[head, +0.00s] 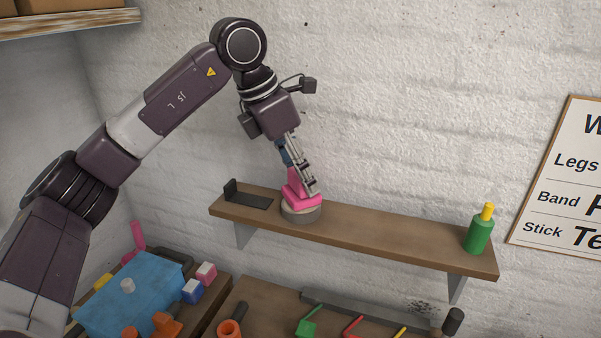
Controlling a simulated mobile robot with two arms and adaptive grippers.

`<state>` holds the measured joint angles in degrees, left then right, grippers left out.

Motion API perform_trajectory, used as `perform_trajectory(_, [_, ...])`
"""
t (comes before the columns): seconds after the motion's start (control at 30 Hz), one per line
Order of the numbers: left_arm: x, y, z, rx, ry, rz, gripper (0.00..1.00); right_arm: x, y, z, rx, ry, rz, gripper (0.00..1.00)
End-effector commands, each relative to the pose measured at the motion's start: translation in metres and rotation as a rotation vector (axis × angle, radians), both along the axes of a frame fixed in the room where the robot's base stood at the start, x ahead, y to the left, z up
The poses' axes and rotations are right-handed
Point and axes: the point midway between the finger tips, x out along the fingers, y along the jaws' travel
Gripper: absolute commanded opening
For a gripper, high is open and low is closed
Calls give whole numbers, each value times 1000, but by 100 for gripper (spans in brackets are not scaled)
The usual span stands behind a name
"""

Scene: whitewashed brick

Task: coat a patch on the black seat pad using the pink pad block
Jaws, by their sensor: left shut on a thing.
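My left gripper (300,172) points down over the wall shelf and is shut on the pink pad block (294,191). The block is upright on or just over a round grey dish (303,215) with a pale top; I cannot tell if it touches. The fingers hide part of the block. A black L-shaped piece (250,200) with a low upright end lies on the shelf left of the dish; I cannot tell if it is the black seat pad. No other black pad shows clearly. My right gripper is not in view.
The wooden shelf (375,236) is bare between the dish and a green bottle (478,236) with a yellow top. Below are a blue box (130,295), pink-and-white and blue-and-white blocks, and a bench with coloured tools. A lettered sign (565,180) hangs at right.

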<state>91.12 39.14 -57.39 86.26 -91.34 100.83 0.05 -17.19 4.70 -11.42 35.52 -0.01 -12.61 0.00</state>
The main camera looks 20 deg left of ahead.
Motion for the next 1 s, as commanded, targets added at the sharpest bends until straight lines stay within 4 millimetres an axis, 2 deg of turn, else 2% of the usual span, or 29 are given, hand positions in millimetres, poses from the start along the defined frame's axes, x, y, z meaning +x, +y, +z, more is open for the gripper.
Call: perform_trajectory(1.0, [0, 0, -9, -1, -1, 0, 26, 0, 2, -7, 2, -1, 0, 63])
